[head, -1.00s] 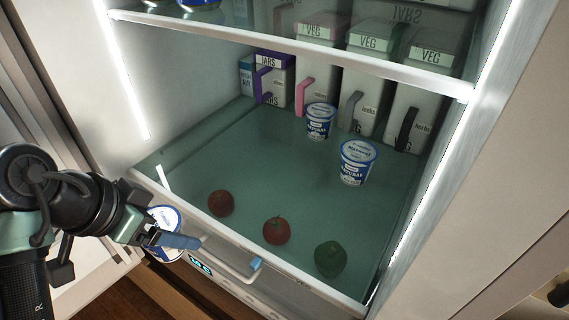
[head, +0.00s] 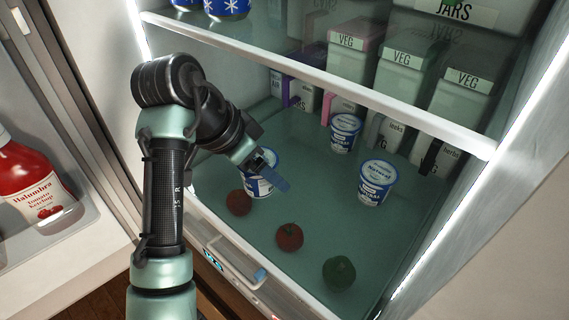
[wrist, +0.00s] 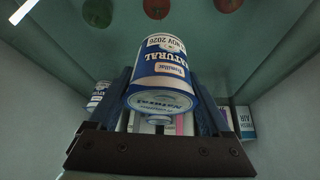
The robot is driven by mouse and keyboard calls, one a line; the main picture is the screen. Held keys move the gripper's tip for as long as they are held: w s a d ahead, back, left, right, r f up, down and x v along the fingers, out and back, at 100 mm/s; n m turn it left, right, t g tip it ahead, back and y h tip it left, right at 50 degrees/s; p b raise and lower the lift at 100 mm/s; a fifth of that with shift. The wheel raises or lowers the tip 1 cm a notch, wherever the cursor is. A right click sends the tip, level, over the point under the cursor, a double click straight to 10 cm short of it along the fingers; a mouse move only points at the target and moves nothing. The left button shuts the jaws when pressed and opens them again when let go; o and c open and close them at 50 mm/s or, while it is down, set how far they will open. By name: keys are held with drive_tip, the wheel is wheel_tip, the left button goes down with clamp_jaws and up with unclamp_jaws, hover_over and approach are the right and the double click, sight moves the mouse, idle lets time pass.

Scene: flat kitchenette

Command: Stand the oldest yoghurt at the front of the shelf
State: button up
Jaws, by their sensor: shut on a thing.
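My gripper (head: 268,172) is shut on a blue and white yoghurt pot (head: 256,188), over the left part of the glass shelf (head: 325,205), behind the tomatoes. In the wrist view this pot (wrist: 160,72) sits between the fingers, its label upside down, with a date ending "NOV 2026". Whether its base touches the shelf I cannot tell. A second yoghurt (head: 344,132) stands upright at the back by the cartons. A third yoghurt (head: 376,183) stands upright on the right, further forward. I cannot read dates on these two.
Two tomatoes (head: 239,202) (head: 289,237) and a green pepper (head: 339,273) lie along the front of the shelf. Labelled cartons (head: 380,130) line the back. An upper shelf (head: 320,78) hangs above. A ketchup bottle (head: 35,185) stands in the door. The shelf's middle is clear.

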sight(266, 156)
drive_tip(key=w+d, duration=0.1)
drive_tip(key=w+d+p, duration=0.1)
drive_tip(key=d, duration=0.1)
drive_tip(key=shift+w+d+r, duration=0.1)
drive_tip(key=shift+d+r, duration=0.05)
drive_tip(key=shift+d, duration=0.05)
wheel_tip(266, 156, down, 3)
drive_tip(key=shift+r+p, duration=0.15)
drive_tip(key=shift+p, duration=0.9)
drive_tip(key=shift+f, duration=0.5)
drive_tip(key=shift+f, duration=0.15)
drive_tip(key=o, duration=1.3)
drive_tip(key=shift+r, duration=0.2)
drive_tip(key=b+v, duration=0.3)
drive_tip(key=v, duration=0.9)
drive_tip(key=shift+b, duration=0.35)
drive_tip(key=shift+w, duration=0.1)
drive_tip(key=shift+f, duration=0.1)
